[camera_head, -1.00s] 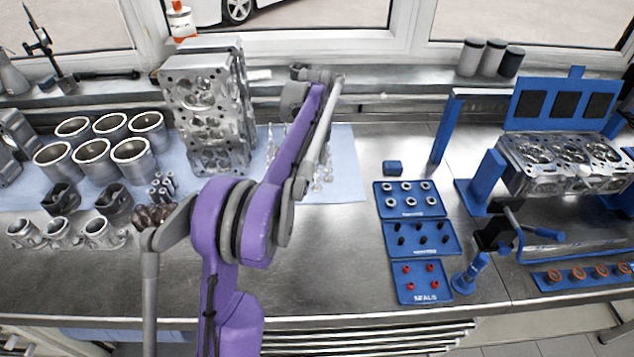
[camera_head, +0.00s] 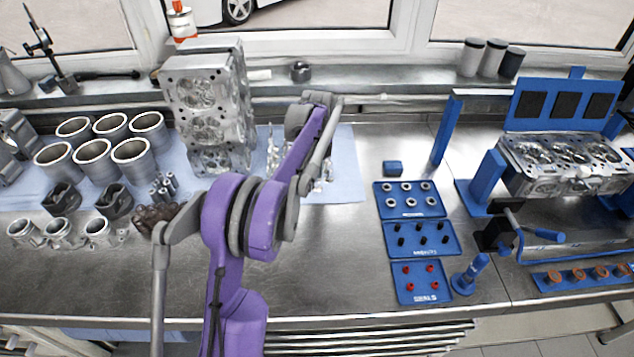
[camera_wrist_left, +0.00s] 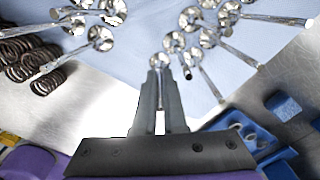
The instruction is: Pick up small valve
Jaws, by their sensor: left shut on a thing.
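In the left wrist view my left gripper (camera_wrist_left: 161,82) is shut on a small valve (camera_wrist_left: 159,61). The valve's shiny head shows at the fingertips, and part of its stem shows between the fingers. Several other valves (camera_wrist_left: 190,55) lie on the blue cloth (camera_wrist_left: 140,15) just beyond and to the right, and more lie at the upper left. In the head view my left arm hides the gripper and held valve; loose valves (camera_head: 273,152) show beside the arm. I cannot tell whether the held valve touches the cloth. My right gripper is not in view.
Valve springs (camera_wrist_left: 35,60) lie left of the gripper. An upright cylinder head (camera_head: 205,110) and cylinder liners (camera_head: 92,152) stand left of my arm. Blue part trays (camera_head: 418,238) and a cylinder head in a blue fixture (camera_head: 490,180) stand right. The front middle of the bench is clear.

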